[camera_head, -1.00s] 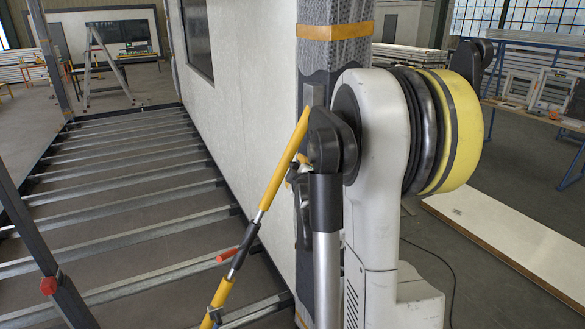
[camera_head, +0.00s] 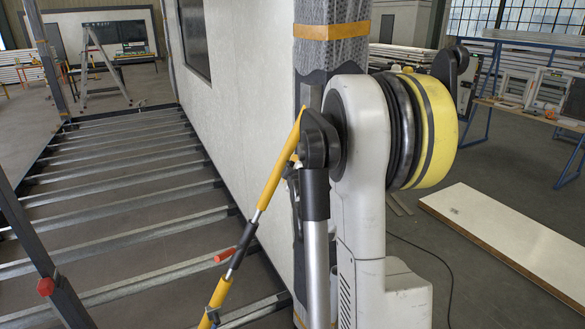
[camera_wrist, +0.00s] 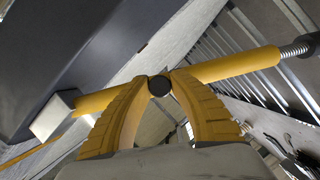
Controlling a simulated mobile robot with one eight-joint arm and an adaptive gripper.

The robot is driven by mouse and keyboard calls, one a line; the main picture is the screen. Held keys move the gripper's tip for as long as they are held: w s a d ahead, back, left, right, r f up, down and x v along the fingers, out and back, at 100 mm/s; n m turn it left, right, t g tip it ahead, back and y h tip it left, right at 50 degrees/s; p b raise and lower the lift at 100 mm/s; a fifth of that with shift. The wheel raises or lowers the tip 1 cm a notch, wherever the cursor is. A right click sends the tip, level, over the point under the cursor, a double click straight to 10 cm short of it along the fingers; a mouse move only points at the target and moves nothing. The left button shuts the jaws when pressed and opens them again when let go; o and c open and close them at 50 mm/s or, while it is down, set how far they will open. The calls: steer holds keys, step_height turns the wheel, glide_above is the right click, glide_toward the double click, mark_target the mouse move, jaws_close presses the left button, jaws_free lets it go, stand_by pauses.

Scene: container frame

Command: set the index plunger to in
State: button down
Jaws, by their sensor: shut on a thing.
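The index plunger (camera_wrist: 159,86) shows in the wrist view as a small round dark knob on a yellow tube (camera_wrist: 225,67). My gripper (camera_wrist: 158,82) has its two yellow ridged fingers closed on the knob from both sides, with the tips against it. How far the plunger stands in or out is hard to tell from this angle. In the head view a slanted yellow prop (camera_head: 272,182) leans toward the white wall. My arm covers its upper surroundings there, and the knob cannot be made out.
Steel floor joists (camera_head: 120,225) with open gaps lie to the left. A white panel (camera_head: 510,235) lies on the floor at right, near a workbench (camera_head: 535,115).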

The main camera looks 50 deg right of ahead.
steer(key=shift+w+d, duration=0.25)
steer(key=shift+w, duration=0.4)
steer(key=c, duration=1.2)
jaws_free()
steer(key=shift+o, duration=0.3)
steer(key=shift+w, duration=0.1)
steer(key=v, duration=1.2)
